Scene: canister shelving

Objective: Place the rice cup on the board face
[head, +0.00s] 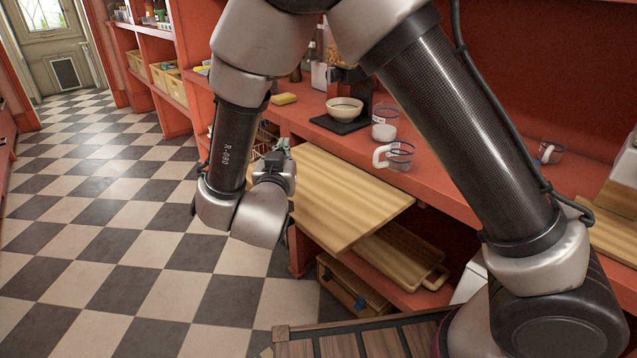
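A light wooden board (345,207) juts out from the red counter over the open shelf below, its face flat and bare where I can see it. A clear cup (384,130) with a blue rim and white contents, likely the rice cup, stands on the counter behind the board. A second clear cup (401,158) with a thick white handle stands nearer, by the board's back edge. My gripper (284,158) is over the board's left end, apart from both cups. Its fingers are small and partly hidden by my wrist, so I cannot tell their opening or any held thing.
Another clear cup (550,151) stands far right. A second board (402,259) lies on the shelf below. The checkered floor at left is clear.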

